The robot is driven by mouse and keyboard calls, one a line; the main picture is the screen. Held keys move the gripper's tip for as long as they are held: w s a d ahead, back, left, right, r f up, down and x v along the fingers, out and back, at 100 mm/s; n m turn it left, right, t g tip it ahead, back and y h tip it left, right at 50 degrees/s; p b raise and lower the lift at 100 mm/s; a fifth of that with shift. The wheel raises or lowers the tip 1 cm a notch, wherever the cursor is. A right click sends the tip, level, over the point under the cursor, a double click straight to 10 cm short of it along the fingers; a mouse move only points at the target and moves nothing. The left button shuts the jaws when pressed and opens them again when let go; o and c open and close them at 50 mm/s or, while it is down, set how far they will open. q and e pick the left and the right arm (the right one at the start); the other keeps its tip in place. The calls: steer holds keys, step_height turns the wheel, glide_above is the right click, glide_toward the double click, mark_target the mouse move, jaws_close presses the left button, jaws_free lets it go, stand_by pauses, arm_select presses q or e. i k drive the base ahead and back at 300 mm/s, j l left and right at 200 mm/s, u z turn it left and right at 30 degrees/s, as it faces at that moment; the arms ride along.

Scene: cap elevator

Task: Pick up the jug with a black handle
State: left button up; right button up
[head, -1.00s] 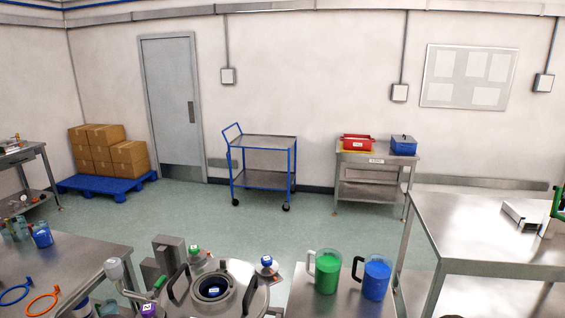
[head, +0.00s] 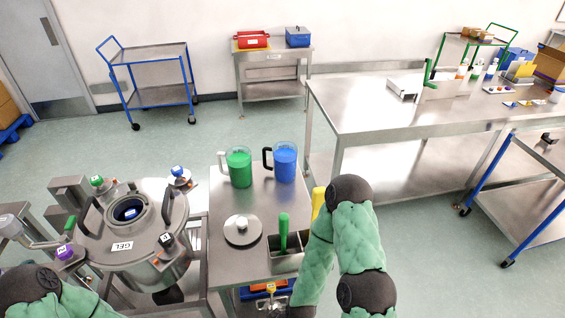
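The jug with a black handle (head: 286,164) is clear and filled with blue. It stands upright on the small steel table (head: 220,262) in the head view, its handle on the left side. A similar jug with green contents and a white handle (head: 239,168) stands just left of it. My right arm, covered in green, is bent at the lower middle, in front of the table's right side and apart from the jug. Part of my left arm shows at the bottom left corner. I cannot make out either gripper in the picture.
A steel vessel marked GEL (head: 122,246) stands left of the table. A round lid with a knob (head: 242,230) and a metal bin with a green-handled tool (head: 283,240) sit nearer than the jugs. A long steel table (head: 400,120) stands behind right.

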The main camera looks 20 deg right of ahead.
mark_target(284, 153)
steer(key=k+l+u, duration=0.3)
steer(key=l, duration=0.4)
steer(key=k+l+u, duration=0.25)
steer(key=l, duration=0.4)
steer(key=k+l+u, duration=0.3)
steer(key=l, duration=0.25)
steer(key=k+l+u, duration=0.25)
steer(key=k+l, duration=0.2)
steer(key=l+u, duration=0.15)
steer(key=u, duration=0.35)
steer(key=i+l+u, duration=0.1)
steer(key=l+u, duration=0.15)
steer(key=u, duration=0.25)
steer(key=l+u, duration=0.2)
steer(key=l, duration=0.3)
steer(key=l+u, duration=0.2)
steer(key=l, duration=0.25)
steer(key=k+l+u, duration=0.15)
steer(key=l, duration=0.35)
steer(key=l+u, duration=0.2)
steer(key=l, duration=0.3)
steer(key=k+l+u, duration=0.2)
steer(key=l, duration=0.2)
steer(key=i+l, duration=0.05)
